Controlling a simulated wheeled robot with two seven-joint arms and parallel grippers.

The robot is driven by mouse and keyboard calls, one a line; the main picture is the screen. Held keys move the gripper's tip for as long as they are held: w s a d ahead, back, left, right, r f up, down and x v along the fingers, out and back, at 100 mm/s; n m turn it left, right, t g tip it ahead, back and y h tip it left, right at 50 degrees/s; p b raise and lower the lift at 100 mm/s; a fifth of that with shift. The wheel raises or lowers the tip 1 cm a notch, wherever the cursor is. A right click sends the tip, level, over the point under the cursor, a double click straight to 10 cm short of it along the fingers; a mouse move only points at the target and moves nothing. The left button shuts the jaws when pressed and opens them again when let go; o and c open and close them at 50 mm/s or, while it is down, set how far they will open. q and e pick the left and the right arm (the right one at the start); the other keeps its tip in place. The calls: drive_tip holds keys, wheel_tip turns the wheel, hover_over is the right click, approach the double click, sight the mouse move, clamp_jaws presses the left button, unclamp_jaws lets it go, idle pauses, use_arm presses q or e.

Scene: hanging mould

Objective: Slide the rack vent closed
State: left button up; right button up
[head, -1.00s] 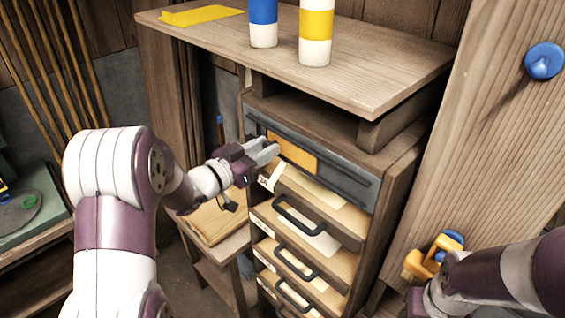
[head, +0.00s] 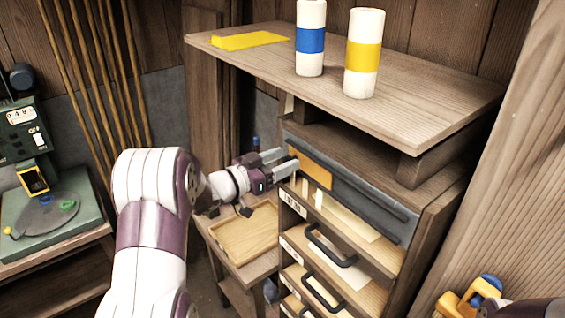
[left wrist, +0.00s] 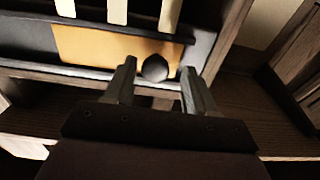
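The rack vent (head: 362,196) is a dark grey panel at the top of the wooden drawer rack. Its orange slider plate (head: 313,171) sits near the panel's left end in the head view. In the left wrist view the orange plate (left wrist: 105,48) carries a dark round knob (left wrist: 155,68), with pale slots beside the plate. My left gripper (head: 284,163) is at the plate's left part. In the left wrist view its open fingers (left wrist: 158,75) stand on either side of the knob; I cannot tell whether either touches it.
A shelf board (head: 440,105) overhangs the rack, bearing a blue-banded cylinder (head: 310,40) and a yellow-banded one (head: 363,55). Handled drawers (head: 330,245) lie below the vent. A low stand with a wooden tray (head: 248,232) is at the left. An orange-and-blue fixture (head: 468,300) is bottom right.

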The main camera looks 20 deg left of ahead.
use_arm(q)
drive_tip(key=shift+f, duration=0.1)
drive_tip(key=shift+s+a, duration=0.2)
drive_tip(key=shift+s, duration=0.05)
drive_tip(key=b+v, duration=0.5)
drive_tip(key=v, duration=0.7)
drive_tip(key=shift+a, duration=0.1)
